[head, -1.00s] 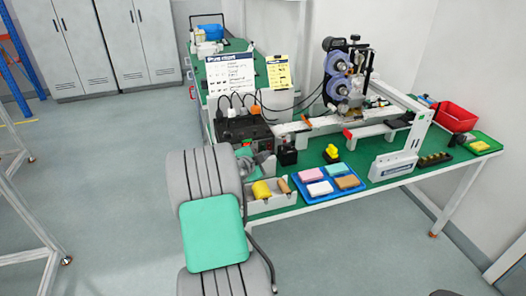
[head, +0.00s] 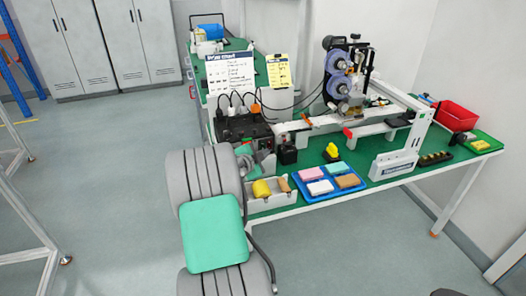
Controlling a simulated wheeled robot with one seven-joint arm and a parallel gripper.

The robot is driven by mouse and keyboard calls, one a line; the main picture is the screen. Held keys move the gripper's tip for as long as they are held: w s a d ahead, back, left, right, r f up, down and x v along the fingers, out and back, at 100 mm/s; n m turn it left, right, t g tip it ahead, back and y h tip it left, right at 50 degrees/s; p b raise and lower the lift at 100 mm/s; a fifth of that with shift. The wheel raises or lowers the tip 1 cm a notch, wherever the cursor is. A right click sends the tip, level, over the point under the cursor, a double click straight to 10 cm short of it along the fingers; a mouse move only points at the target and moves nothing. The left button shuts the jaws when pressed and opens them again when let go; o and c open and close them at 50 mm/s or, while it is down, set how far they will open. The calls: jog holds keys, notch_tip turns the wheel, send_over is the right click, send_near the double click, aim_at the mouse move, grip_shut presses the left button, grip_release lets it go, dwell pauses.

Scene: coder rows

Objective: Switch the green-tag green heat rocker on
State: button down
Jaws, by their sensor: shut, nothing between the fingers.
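A black control box (head: 240,127) with several plugs and cables on top stands at the left end of the green bench. The green-tag heat rocker is too small to make out. My arm rises from the bottom of the view and partly covers the bench's left end.
A small black block (head: 287,155) stands right of my gripper. A blue tray (head: 331,195) with coloured blocks, the reel machine (head: 340,85) and a red bin (head: 455,118) stand further right.

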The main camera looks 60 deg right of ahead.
jog(key=shift+w+d+b, duration=0.4)
jog(key=shift+b, duration=0.3)
dwell(0.6)
jog(key=shift+s+a+f, duration=0.1)
jog(key=shift+s+a+b, duration=0.3)
jog(key=shift+s+a, duration=0.15)
dwell(0.3)
jog(key=shift+s+a+r+b, duration=0.15)
jog(key=shift+s+a+r, duration=0.1)
jog(key=shift+s+a, duration=0.65)
jog(key=shift+s+a+r+b, duration=0.15)
jog(key=shift+s+a+r, duration=0.1)
jog(key=shift+s+a, duration=0.6)
